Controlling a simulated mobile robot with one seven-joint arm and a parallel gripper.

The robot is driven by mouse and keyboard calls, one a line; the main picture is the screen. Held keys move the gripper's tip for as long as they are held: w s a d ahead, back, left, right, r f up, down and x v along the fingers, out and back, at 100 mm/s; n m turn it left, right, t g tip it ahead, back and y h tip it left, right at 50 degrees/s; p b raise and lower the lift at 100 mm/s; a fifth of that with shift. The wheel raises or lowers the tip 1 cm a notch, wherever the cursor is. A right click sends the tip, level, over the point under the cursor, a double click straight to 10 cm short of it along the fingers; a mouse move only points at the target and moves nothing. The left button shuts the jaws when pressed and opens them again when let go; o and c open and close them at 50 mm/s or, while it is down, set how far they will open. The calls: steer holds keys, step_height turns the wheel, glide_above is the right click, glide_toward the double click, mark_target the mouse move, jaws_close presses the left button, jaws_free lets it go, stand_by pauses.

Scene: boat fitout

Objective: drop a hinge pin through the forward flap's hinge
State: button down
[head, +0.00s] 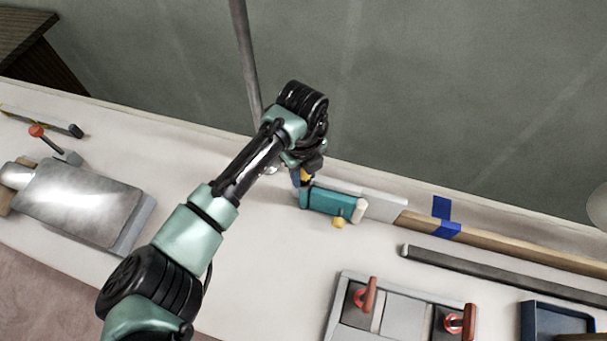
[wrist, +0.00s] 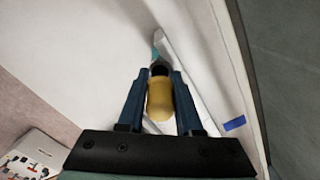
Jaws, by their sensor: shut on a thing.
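My gripper (head: 300,179) is over the back of the bench, right beside the left end of a teal block (head: 328,201). In the wrist view its two blue fingers (wrist: 160,88) are shut on a yellow, rounded piece (wrist: 160,98), which looks like the head of a pin. A dark part shows just beyond the yellow piece; whether a shaft enters anything is hidden. A bit of teal (wrist: 155,53) lies beyond the fingertips. The teal block has a pale right end and a yellow knob (head: 339,223) at its front. I cannot make out the forward flap's hinge for certain.
A long wooden strip with blue tape (head: 446,229) runs along the back edge. A dark bar (head: 480,268), a grey panel with red-handled parts (head: 400,310) and a blue tray (head: 556,322) lie right. A metal plate (head: 85,200) lies left. The bench between is clear.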

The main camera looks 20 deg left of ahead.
mark_target(303, 187)
steer(key=f, duration=0.1)
steer(key=s+f, duration=0.1)
steer(key=f, duration=0.1)
steer(key=shift+d, duration=0.15)
steer(key=c, duration=0.5)
jaws_free()
steer(key=r, duration=0.9)
steer(key=w+r, duration=0.1)
steer(key=r, duration=0.4)
steer(key=shift+r, duration=0.2)
steer(key=shift+s+r, duration=0.1)
steer(key=shift+r, duration=0.7)
